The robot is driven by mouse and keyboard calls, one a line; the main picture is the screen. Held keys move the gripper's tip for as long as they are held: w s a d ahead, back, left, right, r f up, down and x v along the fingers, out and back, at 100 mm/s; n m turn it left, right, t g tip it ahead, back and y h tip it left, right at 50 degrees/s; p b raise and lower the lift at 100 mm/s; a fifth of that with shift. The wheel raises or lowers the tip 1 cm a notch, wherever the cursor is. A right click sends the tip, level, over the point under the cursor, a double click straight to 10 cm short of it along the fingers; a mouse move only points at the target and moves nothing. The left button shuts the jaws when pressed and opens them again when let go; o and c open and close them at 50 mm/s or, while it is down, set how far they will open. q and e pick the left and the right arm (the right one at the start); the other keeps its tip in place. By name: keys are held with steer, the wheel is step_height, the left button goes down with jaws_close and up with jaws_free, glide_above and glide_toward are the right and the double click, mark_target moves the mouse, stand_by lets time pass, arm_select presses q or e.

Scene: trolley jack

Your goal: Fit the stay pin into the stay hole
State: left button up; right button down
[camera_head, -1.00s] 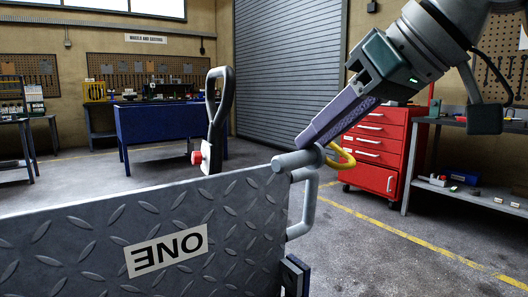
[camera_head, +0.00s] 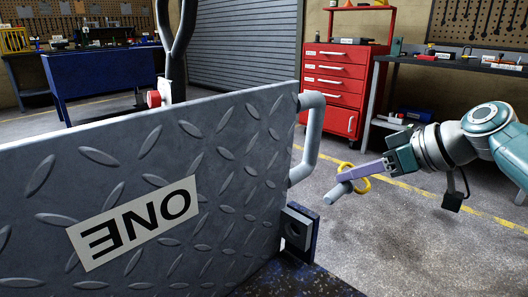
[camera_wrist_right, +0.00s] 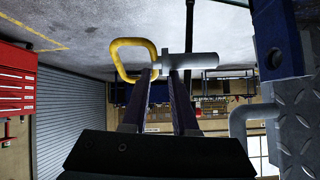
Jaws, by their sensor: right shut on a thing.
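The stay pin (camera_head: 338,194) is a short grey cylinder with a yellow loop handle (camera_head: 364,178). My right gripper (camera_head: 347,180) is shut on it, out to the right of the tread plate, in free air. In the right wrist view, the pin (camera_wrist_right: 197,61) lies across the fingertips (camera_wrist_right: 167,72), with the yellow loop on the left. A dark bracket (camera_head: 298,226) with a round opening, seemingly the stay hole, stands at the plate's lower right. It also shows in the wrist view (camera_wrist_right: 277,38); the pin is apart from it. My left gripper is not in view.
The large tread plate (camera_head: 236,165) marked ONE fills the left, with a grey tubular handle (camera_head: 312,140) on its right edge. A black lever with a red knob (camera_head: 154,98) rises behind it. A red tool cabinet (camera_head: 335,75) and benches stand farther back. Floor right of the bracket is clear.

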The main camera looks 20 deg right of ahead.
mark_target(333, 192)
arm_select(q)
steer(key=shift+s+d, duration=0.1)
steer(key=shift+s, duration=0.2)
arm_select(e)
steer(key=shift+s, duration=0.15)
arm_select(q)
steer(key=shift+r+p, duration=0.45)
steer(key=shift+p, duration=0.1)
arm_select(e)
steer(key=shift+s+a+r, duration=0.15)
steer(key=shift+a+r, duration=0.05)
steer(key=shift+a, duration=0.15)
arm_select(q)
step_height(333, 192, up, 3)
steer(key=p, duration=0.2)
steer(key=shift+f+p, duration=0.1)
steer(key=shift+p, duration=0.3)
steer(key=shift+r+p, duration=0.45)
arm_select(e)
steer(key=shift+s+a+f, duration=0.1)
steer(key=shift+s+a, duration=0.2)
steer(key=shift+a, duration=0.5)
steer(key=shift+s+a+r, duration=0.1)
steer(key=shift+s+a, duration=0.25)
steer(key=shift+a, duration=0.4)
steer(key=shift+s+a+f, duration=0.1)
steer(key=shift+s+a, duration=0.2)
steer(key=shift+a, duration=0.5)
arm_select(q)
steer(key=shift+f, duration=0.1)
